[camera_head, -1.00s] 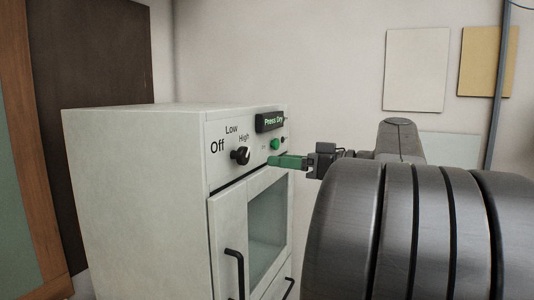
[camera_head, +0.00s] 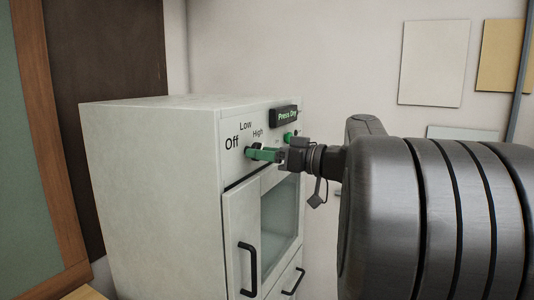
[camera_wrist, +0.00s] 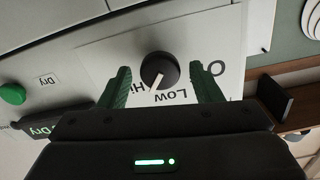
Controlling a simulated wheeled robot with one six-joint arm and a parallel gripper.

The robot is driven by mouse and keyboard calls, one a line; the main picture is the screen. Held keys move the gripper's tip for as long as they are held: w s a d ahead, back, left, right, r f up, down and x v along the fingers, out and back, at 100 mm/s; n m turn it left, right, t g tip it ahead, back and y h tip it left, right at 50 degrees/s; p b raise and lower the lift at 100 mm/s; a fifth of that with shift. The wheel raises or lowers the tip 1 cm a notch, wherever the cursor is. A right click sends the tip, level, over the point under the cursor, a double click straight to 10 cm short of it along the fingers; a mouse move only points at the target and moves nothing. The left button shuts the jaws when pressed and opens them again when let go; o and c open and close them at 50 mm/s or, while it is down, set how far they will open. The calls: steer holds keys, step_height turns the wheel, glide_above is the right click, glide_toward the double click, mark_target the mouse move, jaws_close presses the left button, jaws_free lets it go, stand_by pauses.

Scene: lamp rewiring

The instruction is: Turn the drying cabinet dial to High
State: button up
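The drying cabinet (camera_head: 150,160) stands left of centre in the head view. Its black dial (camera_wrist: 160,69) shows in the wrist view, its white pointer aimed between the upside-down Low and High labels. In the head view my gripper (camera_head: 262,154) covers most of the dial. In the wrist view my gripper (camera_wrist: 159,72) is open, with one green finger on each side of the dial. Gaps show between the fingers and the dial, and I cannot see any contact. The Off label (camera_head: 232,143) is left of the dial.
A green button (camera_wrist: 13,94) and a dark Press Dry display (camera_head: 285,117) are beside the dial. Black door handles (camera_head: 248,268) stick out below on the cabinet front. A wood-framed panel (camera_head: 45,150) is at the left.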

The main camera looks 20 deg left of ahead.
steer(key=c, duration=0.8)
steer(key=shift+m+b, duration=1.05)
steer(key=shift+m, duration=1.05)
steer(key=o, duration=1)
steer(key=d+b, duration=0.1)
steer(key=d, duration=0.3)
steer(key=d+b, duration=0.1)
steer(key=d, duration=0.4)
steer(key=s+d+b, duration=0.1)
steer(key=d, duration=0.3)
steer(key=shift+d, duration=0.4)
